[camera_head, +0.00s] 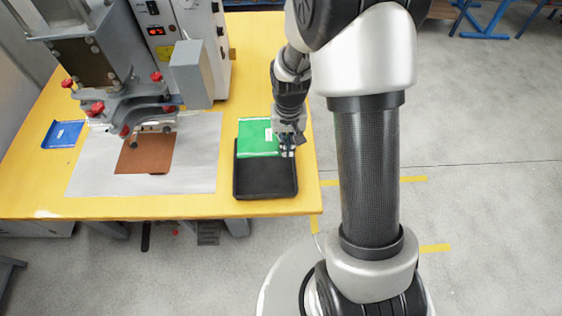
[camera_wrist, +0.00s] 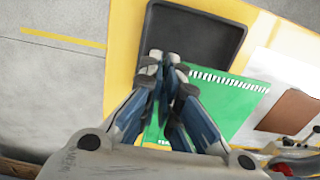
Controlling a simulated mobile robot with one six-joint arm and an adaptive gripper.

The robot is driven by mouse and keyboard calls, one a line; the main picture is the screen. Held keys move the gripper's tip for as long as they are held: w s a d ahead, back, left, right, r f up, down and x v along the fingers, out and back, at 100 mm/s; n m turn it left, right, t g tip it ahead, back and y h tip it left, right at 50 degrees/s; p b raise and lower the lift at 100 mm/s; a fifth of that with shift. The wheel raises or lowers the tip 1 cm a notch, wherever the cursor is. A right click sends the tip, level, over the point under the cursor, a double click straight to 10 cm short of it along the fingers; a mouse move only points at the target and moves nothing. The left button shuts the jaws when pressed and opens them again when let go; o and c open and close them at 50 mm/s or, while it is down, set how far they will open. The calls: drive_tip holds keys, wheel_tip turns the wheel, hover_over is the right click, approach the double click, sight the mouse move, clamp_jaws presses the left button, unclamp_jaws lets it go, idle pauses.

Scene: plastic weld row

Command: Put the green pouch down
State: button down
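In the wrist view the pouch (camera_wrist: 228,104) shows a white toothed edge. My gripper (camera_head: 287,149) is at the pouch's right side, over the black tray. In the wrist view my gripper (camera_wrist: 163,64) has its fingers close together, with green showing between them, so it is shut on the pouch. The pouch overlaps the back part of the black tray (camera_head: 266,193) and its back rim. I cannot tell whether it touches the tray. The fingers hide part of the pouch.
The yellow table (camera_head: 150,207) carries a grey welding press (camera_head: 190,72) at back left. A brown sheet (camera_head: 146,156) lies on a pale mat (camera_head: 203,178) left of the tray. A blue pouch (camera_head: 63,134) lies at far left. The tray's front part is empty.

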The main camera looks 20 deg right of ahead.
sight(286, 183)
wheel_tip(286, 183, down, 20)
drive_tip(key=b, duration=0.5)
drive_tip(key=shift+a+r+b, duration=0.1)
drive_tip(key=shift+b, duration=0.2)
drive_tip(key=shift+r, duration=0.1)
drive_tip(key=c, duration=2.3)
unclamp_jaws()
drive_tip(key=shift+f, duration=0.2)
drive_tip(key=shift+o, duration=1.1)
